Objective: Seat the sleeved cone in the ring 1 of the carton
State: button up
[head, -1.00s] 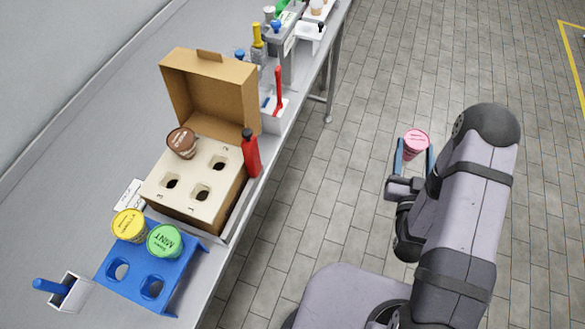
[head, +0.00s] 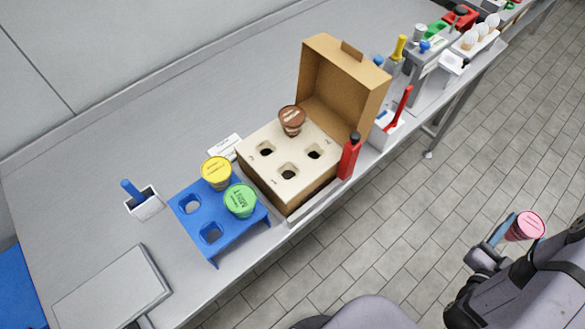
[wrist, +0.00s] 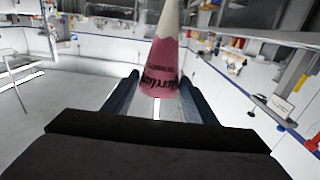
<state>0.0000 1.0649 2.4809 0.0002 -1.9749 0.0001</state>
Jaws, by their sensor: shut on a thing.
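My gripper (head: 506,228) is shut on a pink sleeved cone (head: 525,226), held over the floor to the right of the table. In the wrist view the pink cone (wrist: 161,65) sits between the two dark blue fingers, its pale narrow tip toward the top of the picture. The open cardboard carton (head: 307,198) stands on the table, with a cream insert (head: 292,155) of holes. A brown-lidded cone (head: 292,120) sits in the insert's far hole; three other holes are empty. The ring numbers are too small to read.
A blue rack (head: 217,225) holds a yellow-lidded cone (head: 216,172) and a green-lidded cone (head: 240,200). A red bottle (head: 349,158) stands at the carton's right side. The raised carton lid (head: 342,82) stands at the back. A grey box (head: 112,290) lies front left.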

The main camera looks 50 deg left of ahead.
jog(key=s+a+r+n+g+y+p, duration=0.1)
jog(key=a+r+n+y+p, duration=0.3)
jog(key=a+r, duration=0.65)
jog(key=a+r+n+g+y+p, duration=0.1)
jog(key=a+r+n+g+y, duration=0.15)
jog(key=a+r+y, duration=0.55)
jog(key=s+a+r+n+g+y+p, duration=0.4)
jog(key=s+a+r+n+g, duration=0.3)
jog(key=s+a+r, duration=1.05)
jog(key=s+a+f+n+g, duration=0.1)
jog(key=s+a+f+g, duration=0.1)
jog(key=f, duration=0.3)
jog(key=s+a+f+n+g+y+p, duration=0.1)
jog(key=s+a+f+n+g, duration=0.1)
jog(key=s+f, duration=0.3)
jog(key=s+a+f+n+g+y, duration=0.1)
jog(key=s+a+f+g, duration=0.2)
jog(key=f, duration=0.4)
jog(key=shift+s+a+f+p, duration=0.2)
jog(key=shift+s+a+p, duration=0.1)
jog(key=shift+s+a, duration=0.25)
jog(key=shift+w+a+f+n+g, duration=0.1)
jog(key=shift+f+n+g, duration=0.05)
jog(key=shift+n+g, duration=0.1)
